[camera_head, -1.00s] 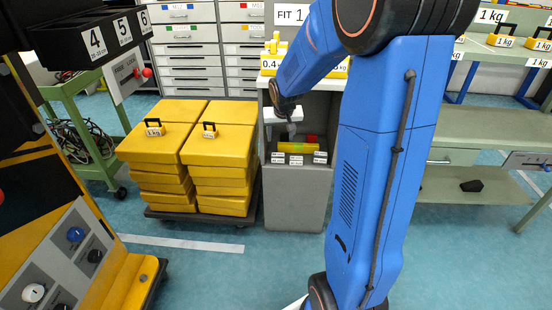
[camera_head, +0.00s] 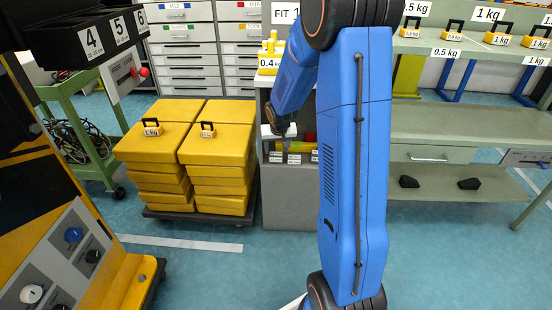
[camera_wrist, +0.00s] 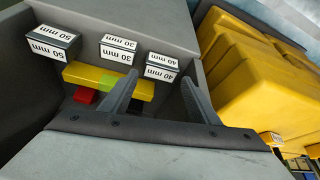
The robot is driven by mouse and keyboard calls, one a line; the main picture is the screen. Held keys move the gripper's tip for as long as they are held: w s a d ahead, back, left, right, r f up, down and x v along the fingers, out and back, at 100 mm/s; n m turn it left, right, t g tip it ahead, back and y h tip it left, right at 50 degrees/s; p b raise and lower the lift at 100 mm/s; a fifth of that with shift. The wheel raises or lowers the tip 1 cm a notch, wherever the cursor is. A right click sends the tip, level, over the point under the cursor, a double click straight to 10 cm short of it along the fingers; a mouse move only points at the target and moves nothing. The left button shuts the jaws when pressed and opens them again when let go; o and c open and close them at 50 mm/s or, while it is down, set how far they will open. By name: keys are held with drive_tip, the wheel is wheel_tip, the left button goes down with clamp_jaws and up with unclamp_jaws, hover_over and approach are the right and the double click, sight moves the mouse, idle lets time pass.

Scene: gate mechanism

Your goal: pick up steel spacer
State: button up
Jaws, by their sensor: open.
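In the wrist view my gripper (camera_wrist: 160,93) is open, its two grey fingers apart and pointing into a grey bin (camera_wrist: 160,25). Beyond and between the fingers lies a yellow bar (camera_wrist: 85,74) with a green patch. A red piece (camera_wrist: 86,95) and a dark piece show under the bar. Dark blocks with white labels line the bin: a 50 mm block (camera_wrist: 52,42), a 30 mm block (camera_wrist: 118,48) and a 40 mm block (camera_wrist: 161,67). I cannot tell which piece is the steel spacer. In the head view my gripper (camera_head: 279,131) is small and low over the bin, partly hidden.
Yellow stacked boxes (camera_head: 217,150) stand on a dolly just left of the grey cabinet (camera_head: 290,205). Green workbenches (camera_head: 450,125) with weights are at the right. A black and yellow machine (camera_head: 60,230) is at the front left. The blue floor between is clear.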

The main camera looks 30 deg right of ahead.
sight(276, 154)
drive_tip(key=x, duration=0.3)
drive_tip(key=shift+f, duration=0.2)
drive_tip(key=c, duration=1.3)
drive_tip(key=shift+o, duration=0.2)
drive_tip(key=shift+r, duration=0.1)
